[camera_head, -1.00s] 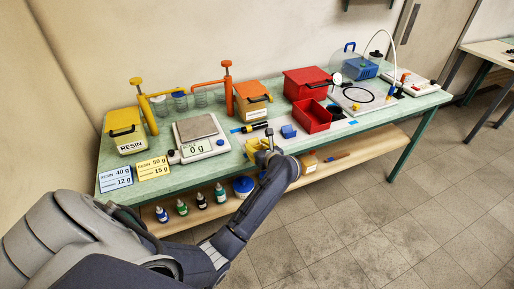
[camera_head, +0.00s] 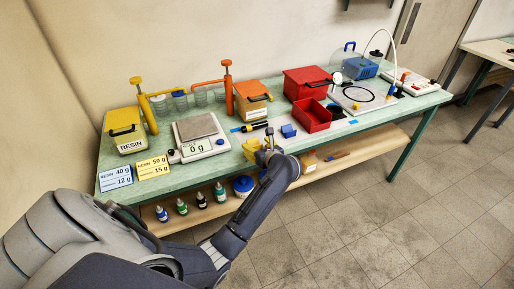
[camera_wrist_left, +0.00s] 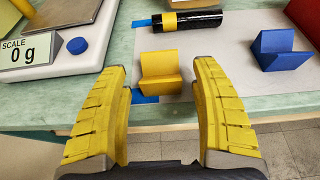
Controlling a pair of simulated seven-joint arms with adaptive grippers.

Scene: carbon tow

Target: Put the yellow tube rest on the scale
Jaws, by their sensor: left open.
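The yellow tube rest (camera_wrist_left: 160,75) is a small V-shaped block on a pale mat near the table's front edge. In the left wrist view it lies ahead of and between the fingers of my open left gripper (camera_wrist_left: 160,105), apart from them. In the head view my left gripper (camera_head: 262,152) is over the front edge of the table and largely hides the rest. The scale (camera_head: 200,135) stands to the left with a bare grey plate and reads 0 g; part of it shows in the left wrist view (camera_wrist_left: 75,65). My right gripper is out of view.
A blue tube rest (camera_wrist_left: 278,50) sits right of the yellow one. A black roller with a yellow band (camera_wrist_left: 180,22) lies behind it. A red open bin (camera_head: 312,117) stands further right. Yellow and blue resin cards (camera_head: 153,168) stand at the front left.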

